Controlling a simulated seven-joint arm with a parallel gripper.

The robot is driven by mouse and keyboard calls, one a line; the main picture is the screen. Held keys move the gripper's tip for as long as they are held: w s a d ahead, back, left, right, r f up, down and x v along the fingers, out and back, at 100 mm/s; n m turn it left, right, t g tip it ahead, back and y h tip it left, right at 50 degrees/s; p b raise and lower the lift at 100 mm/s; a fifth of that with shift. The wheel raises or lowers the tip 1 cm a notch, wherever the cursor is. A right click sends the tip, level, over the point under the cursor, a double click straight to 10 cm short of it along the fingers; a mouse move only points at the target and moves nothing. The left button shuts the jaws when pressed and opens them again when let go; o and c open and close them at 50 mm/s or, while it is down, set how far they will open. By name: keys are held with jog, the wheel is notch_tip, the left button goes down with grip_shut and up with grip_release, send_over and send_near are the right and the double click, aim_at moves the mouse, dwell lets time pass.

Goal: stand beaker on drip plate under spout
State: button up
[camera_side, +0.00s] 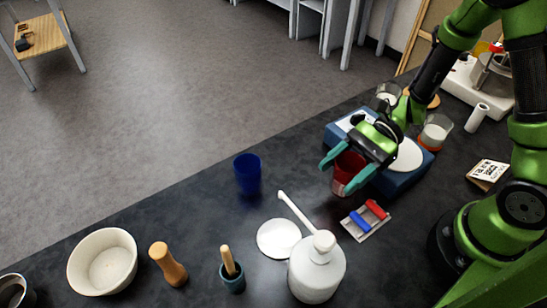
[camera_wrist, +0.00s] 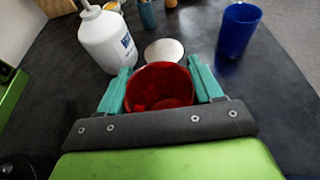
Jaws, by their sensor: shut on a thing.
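My gripper (camera_side: 336,177) is shut on a red beaker (camera_side: 349,167), with one teal finger on each side of it. In the wrist view the beaker (camera_wrist: 160,86) is upright, with its open mouth between the fingers (camera_wrist: 160,70). Whether its base touches the table is hard to tell. The drip plate (camera_side: 278,239) is a flat white disc on the table, left of and nearer than the beaker; it also shows beyond the beaker in the wrist view (camera_wrist: 164,50). A white pump bottle (camera_side: 316,270) stands beside the plate, and its long spout (camera_side: 294,208) reaches out over the plate's right side.
A blue cup (camera_side: 248,174) stands left of my gripper. A small rack with red and blue pieces (camera_side: 366,220) lies right of the plate. A blue-based scale-like device (camera_side: 408,178) is behind the beaker. A bowl (camera_side: 103,263), wooden mill (camera_side: 167,265) and mortar (camera_side: 232,277) stand front left.

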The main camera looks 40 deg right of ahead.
jog(key=shift+a+r+x, duration=0.15)
jog(key=shift+r+x, duration=0.25)
jog(key=shift+x, duration=2.45)
jog(key=shift+a+r+x, duration=0.15)
jog(key=shift+r+x, duration=0.25)
jog(key=shift+x, duration=2.45)
jog(key=shift+a+r+x, duration=0.15)
jog(key=shift+r+x, duration=0.25)
jog(key=shift+x, duration=2.5)
jog(key=shift+f, duration=0.1)
jog(key=o, duration=1.1)
jog(key=shift+c, duration=0.2)
